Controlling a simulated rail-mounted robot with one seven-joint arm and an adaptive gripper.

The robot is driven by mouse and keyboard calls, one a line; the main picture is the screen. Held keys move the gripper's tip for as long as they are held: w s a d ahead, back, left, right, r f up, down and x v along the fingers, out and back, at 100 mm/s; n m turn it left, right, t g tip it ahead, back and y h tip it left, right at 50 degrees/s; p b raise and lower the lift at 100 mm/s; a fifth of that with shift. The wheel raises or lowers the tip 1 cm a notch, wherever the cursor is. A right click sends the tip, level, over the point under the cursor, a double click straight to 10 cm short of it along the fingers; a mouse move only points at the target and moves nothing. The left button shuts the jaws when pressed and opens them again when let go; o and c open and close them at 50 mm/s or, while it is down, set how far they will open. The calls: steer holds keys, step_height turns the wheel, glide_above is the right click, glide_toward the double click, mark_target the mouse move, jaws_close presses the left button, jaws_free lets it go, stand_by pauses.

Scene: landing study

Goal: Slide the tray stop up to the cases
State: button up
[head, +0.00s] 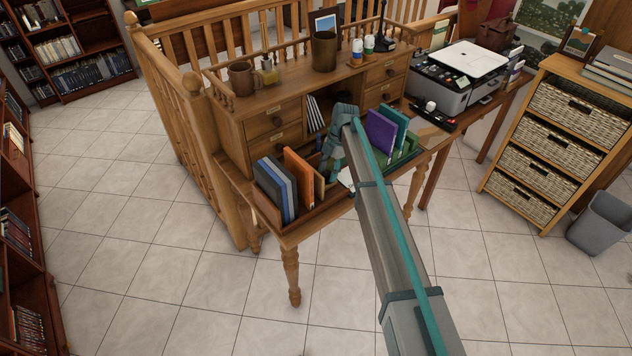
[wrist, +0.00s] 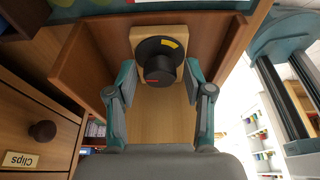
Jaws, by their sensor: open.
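The tray stop (wrist: 148,38) looks like a pale wooden block with a black round knob (wrist: 160,68), seen in the wrist view between wooden walls. My gripper (wrist: 160,92) is open, with one teal-and-grey finger on each side of the knob; I cannot tell whether they touch it. In the head view the cases, blue, grey and orange (head: 298,172), stand upright in a wooden tray (head: 318,211) on the desk. The stop is not clear in the head view.
Purple and teal cases (head: 381,131) stand to the right of my arm. The desk's drawer unit (head: 273,123) rises behind, carrying a mug (head: 241,78) and other items. A printer (head: 458,75) stands farther right. The tiled floor in front is clear.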

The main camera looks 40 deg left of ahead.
steer(key=c, duration=0.8)
steer(key=shift+s+a+b, duration=0.15)
steer(key=shift+s+a, duration=0.15)
steer(key=shift+s, duration=1.05)
steer(key=shift+s+a+b, duration=0.2)
steer(key=shift+s+a, duration=0.15)
steer(key=shift+s, duration=0.95)
steer(key=shift+s+a+b, duration=0.15)
steer(key=shift+s+a, duration=0.15)
steer(key=shift+s, duration=1.05)
steer(key=o, duration=1)
steer(key=shift+r, duration=0.15)
steer(key=shift+r+p, duration=0.7)
steer(key=shift+r, duration=1.6)
